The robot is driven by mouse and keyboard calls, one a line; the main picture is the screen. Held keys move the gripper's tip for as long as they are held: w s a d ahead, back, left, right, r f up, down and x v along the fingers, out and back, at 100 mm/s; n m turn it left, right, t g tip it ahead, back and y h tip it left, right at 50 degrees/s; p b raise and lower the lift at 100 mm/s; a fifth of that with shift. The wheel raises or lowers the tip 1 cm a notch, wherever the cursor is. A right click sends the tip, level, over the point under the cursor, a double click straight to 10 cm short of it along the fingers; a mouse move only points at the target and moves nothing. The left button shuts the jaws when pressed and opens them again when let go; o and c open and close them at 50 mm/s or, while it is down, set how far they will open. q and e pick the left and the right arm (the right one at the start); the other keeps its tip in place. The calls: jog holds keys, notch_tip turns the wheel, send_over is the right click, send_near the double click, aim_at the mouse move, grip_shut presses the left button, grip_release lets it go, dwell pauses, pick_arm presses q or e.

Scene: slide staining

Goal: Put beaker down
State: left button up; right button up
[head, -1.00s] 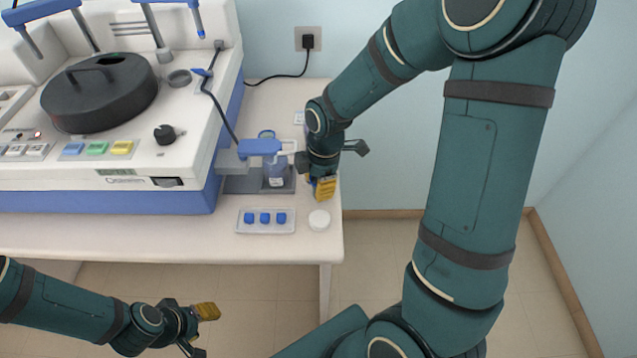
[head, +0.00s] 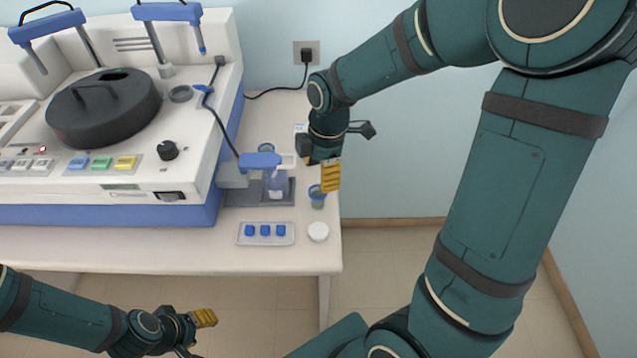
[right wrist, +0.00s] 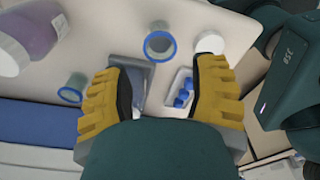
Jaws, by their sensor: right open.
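A small clear beaker with a blue rim (head: 317,197) stands upright on the table's right part, beside the grey stand (head: 284,192) and behind a round white lid (head: 318,232). It also shows in the right wrist view (right wrist: 160,46), beyond the fingertips. My right gripper (head: 319,172) is above and just behind the beaker, open and apart from it. In the right wrist view my right gripper (right wrist: 160,95) has its yellow fingers spread with nothing between them. My left gripper (head: 199,330) hangs low in front of the table; its jaw opening is unclear.
A second blue-rimmed vessel (right wrist: 73,88) stands near the stand. A purple bottle (right wrist: 32,40) lies farther left in that view. A tray of blue blocks (head: 265,234) is at the table front. The staining machine (head: 110,160) fills the left.

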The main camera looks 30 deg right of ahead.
jog(key=shift+d+r, duration=0.2)
jog(key=shift+r, duration=1.65)
jog(key=shift+r+p, duration=0.1)
jog(key=shift+p, duration=0.25)
